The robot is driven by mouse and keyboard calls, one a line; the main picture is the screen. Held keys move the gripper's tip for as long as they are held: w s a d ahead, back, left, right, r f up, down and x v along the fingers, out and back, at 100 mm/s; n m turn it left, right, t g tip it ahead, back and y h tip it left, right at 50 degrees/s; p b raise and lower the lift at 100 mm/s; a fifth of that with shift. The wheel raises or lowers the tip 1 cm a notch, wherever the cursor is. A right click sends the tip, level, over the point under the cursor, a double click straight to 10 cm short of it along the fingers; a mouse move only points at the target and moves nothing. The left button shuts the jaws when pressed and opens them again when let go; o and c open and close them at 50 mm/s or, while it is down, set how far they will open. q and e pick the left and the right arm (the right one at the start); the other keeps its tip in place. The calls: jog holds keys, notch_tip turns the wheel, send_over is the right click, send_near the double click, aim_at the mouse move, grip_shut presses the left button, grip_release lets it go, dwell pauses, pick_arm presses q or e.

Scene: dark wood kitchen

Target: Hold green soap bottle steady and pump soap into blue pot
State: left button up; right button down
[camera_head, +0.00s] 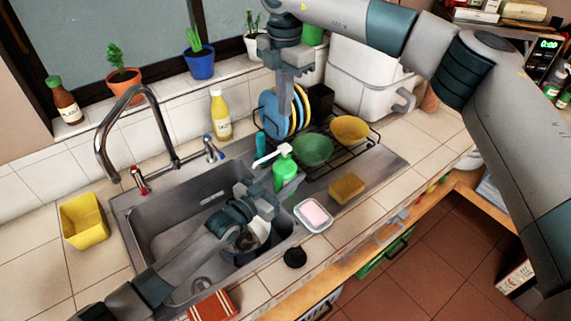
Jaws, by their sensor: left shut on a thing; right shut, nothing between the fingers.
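The green soap bottle (286,174) stands upright at the right rim of the sink, with its white pump head (272,155) on top and the spout pointing left. My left gripper (272,186) reaches across the sink and is shut on the bottle's side; its fingers hide part of the bottle. My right gripper (284,92) comes in from above, shut and empty, with its fingers pointing down above the pump head and apart from it. A dark blue pot (247,257) sits in the right part of the sink, below and left of the bottle, partly hidden by my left arm.
A rack with plates (299,108), a green bowl (313,150) and a yellow bowl (350,129) stands right of the bottle. A sponge (347,188) and a soap dish (313,216) lie in front. The faucet (158,110) arches over the sink's left side.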

notch_tip(320, 180, up, 4)
jog(key=m, duration=0.1)
send_over(285, 146)
jog(key=shift+r, duration=0.2)
notch_tip(285, 146, down, 14)
jog(key=shift+f, duration=0.1)
dwell(0.6)
jog(key=shift+s+f, duration=0.1)
jog(key=shift+f, duration=0.9)
notch_tip(285, 146, up, 14)
jog(key=shift+r, duration=0.2)
